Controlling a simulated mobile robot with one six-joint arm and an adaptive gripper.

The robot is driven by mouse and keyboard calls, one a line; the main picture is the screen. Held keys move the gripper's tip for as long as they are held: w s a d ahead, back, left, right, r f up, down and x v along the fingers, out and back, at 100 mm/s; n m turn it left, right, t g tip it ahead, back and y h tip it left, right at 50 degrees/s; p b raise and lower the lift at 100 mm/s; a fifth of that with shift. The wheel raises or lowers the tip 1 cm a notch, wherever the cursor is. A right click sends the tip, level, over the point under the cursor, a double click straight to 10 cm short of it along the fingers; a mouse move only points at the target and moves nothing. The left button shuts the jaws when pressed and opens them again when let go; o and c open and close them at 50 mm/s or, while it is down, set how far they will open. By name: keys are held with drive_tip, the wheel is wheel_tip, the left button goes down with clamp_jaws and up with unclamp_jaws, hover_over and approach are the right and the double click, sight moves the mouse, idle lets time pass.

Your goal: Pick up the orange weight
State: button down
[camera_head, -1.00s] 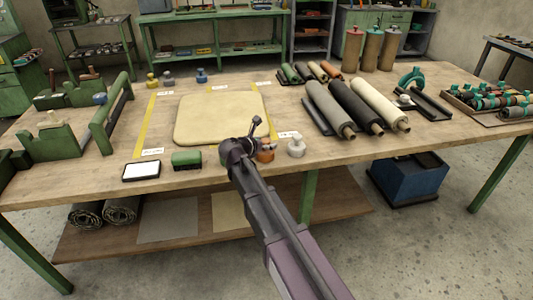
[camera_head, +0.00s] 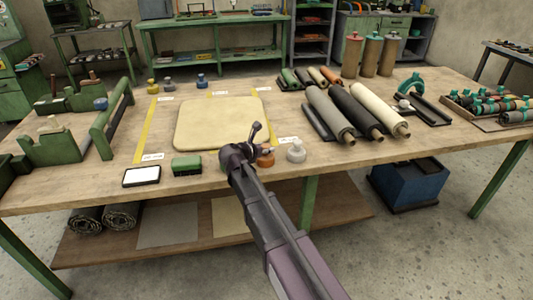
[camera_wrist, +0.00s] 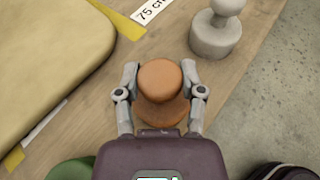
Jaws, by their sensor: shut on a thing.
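The orange weight (camera_wrist: 160,80) has a round knob on a wider round base. In the wrist view it stands between the two fingers of my gripper (camera_wrist: 160,84), which are shut on its knob. Its base looks to be on or very near the wooden table; I cannot tell if there is a gap. In the head view the orange weight (camera_head: 266,157) shows at the table's front edge, partly hidden by my arm and gripper (camera_head: 252,153).
A grey weight (camera_head: 296,151) stands just right of the orange one. A green block (camera_head: 187,166) and a white-faced tablet (camera_head: 142,176) lie to the left along the front edge. A beige sheet (camera_head: 222,124) lies behind. Dark, black and cream rolls (camera_head: 379,109) lie to the right.

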sight(265, 145)
drive_tip(key=shift+r, duration=0.2)
drive_tip(key=shift+r+p, duration=1.6)
drive_tip(key=shift+p, duration=0.2)
drive_tip(key=s+r+p, duration=0.1)
drive_tip(key=s, duration=1.5)
drive_tip(key=shift+d+r, duration=0.2)
drive_tip(key=shift+r+p, duration=0.15)
drive_tip(key=shift+p, duration=0.25)
